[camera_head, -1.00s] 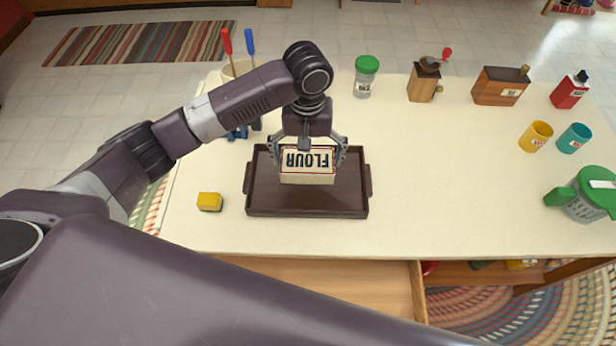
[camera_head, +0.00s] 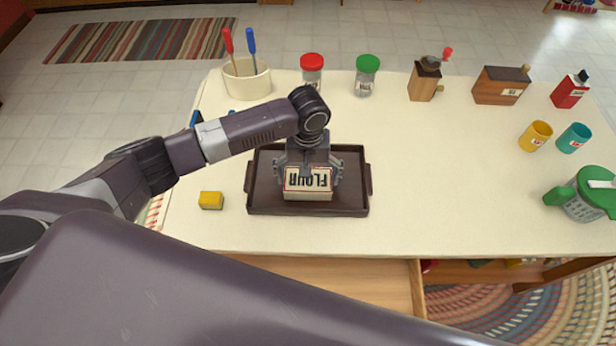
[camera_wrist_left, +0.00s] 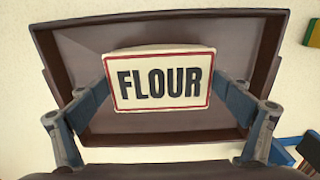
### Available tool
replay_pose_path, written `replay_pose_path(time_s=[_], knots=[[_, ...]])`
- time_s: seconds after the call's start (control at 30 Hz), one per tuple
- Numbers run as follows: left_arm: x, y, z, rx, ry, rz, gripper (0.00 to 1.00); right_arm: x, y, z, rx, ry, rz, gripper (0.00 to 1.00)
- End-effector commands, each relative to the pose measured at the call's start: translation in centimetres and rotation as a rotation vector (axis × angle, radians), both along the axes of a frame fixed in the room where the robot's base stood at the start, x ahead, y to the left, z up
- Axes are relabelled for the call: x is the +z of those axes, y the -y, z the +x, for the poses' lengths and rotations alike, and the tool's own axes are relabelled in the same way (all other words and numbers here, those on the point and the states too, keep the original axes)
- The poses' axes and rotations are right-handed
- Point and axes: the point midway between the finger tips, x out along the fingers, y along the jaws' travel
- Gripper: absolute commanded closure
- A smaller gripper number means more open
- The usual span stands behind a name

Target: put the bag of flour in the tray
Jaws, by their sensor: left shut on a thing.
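The bag of flour (camera_head: 308,183) is a white block with a red-edged FLOUR label. It is over the front middle part of the dark brown tray (camera_head: 352,205), within its rim; I cannot tell for sure whether it touches the tray floor. My left gripper (camera_head: 308,176) is shut on the bag, one finger on each side. In the left wrist view the bag (camera_wrist_left: 162,80) fills the middle between the fingers, with the tray (camera_wrist_left: 205,25) behind it. My right gripper is not in view.
A yellow block (camera_head: 210,200) lies left of the tray. A crock (camera_head: 246,82) with utensils, a red-lidded jar (camera_head: 312,72) and a green-lidded jar (camera_head: 366,76) stand behind. A grinder (camera_head: 425,80) is farther right.

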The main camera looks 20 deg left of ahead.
Motion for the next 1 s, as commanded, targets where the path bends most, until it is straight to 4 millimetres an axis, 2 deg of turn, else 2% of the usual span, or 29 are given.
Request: replay_pose_path(time_s=[0.03,0.07,0.1,0.4,0.53,0.67,1.0], knots=[[-0.1,0.0,0.0,0.0,-0.001,0.0,0.14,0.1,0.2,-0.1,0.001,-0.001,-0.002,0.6],[-0.2,0.0,-0.1,0.0,-0.001,0.001,0.05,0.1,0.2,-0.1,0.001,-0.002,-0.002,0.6],[-0.2,0.0,0.0,0.0,-0.001,0.0,0.01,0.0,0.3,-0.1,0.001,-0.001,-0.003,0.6],[-0.1,0.0,0.0,0.0,0.0,0.0,0.0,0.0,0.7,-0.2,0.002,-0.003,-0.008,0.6],[0.6,0.0,0.0,0.0,0.001,-0.001,0.0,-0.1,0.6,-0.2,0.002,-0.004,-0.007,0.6],[2.7,0.1,0.1,-0.001,0.004,-0.002,0.0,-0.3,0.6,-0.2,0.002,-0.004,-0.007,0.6],[9.7,0.1,0.1,-0.001,0.002,-0.001,0.0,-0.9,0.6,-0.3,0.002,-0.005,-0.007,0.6]])
